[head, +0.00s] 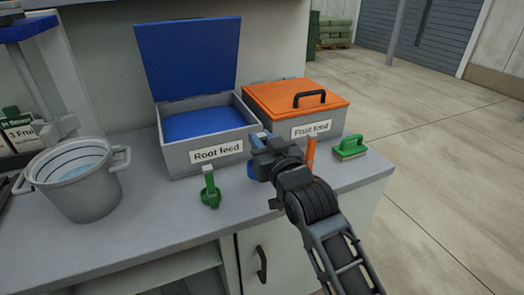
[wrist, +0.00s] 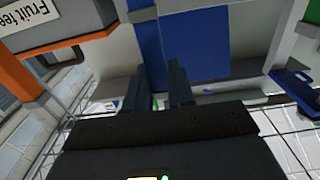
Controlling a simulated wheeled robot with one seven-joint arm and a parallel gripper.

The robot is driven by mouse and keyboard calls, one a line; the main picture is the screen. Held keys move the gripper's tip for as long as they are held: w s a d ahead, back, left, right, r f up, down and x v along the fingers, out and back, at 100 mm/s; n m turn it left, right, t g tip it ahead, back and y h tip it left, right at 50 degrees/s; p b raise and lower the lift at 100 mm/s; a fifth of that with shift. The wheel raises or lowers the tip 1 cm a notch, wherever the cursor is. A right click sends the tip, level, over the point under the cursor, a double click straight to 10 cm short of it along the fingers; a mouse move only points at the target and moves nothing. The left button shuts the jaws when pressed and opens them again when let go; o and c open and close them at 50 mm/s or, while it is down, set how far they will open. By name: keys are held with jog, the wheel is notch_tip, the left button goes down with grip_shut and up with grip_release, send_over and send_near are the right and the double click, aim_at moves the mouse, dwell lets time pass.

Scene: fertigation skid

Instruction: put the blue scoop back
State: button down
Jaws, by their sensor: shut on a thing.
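My gripper (head: 262,146) is over the front of the counter, before the root feed box, and shut on the blue scoop (head: 251,171). Only part of the scoop shows beside the gripper; the rest is hidden, and I cannot tell if it touches the counter.
A green scoop (head: 209,190) stands left of my gripper. An orange handle (head: 310,152) rises just right of it. A green brush (head: 349,148) lies near the counter's right end. A grey bucket (head: 82,190) stands at the left. The counter between bucket and green scoop is clear.

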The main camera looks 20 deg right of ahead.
jog(key=shift+f, duration=1.4)
jog(key=shift+f, duration=0.15)
jog(key=c, duration=1)
grip_release()
jog(key=shift+s, duration=0.15)
jog(key=s, duration=1.1)
jog(key=shift+s+b, duration=0.35)
jog(key=shift+s, duration=0.05)
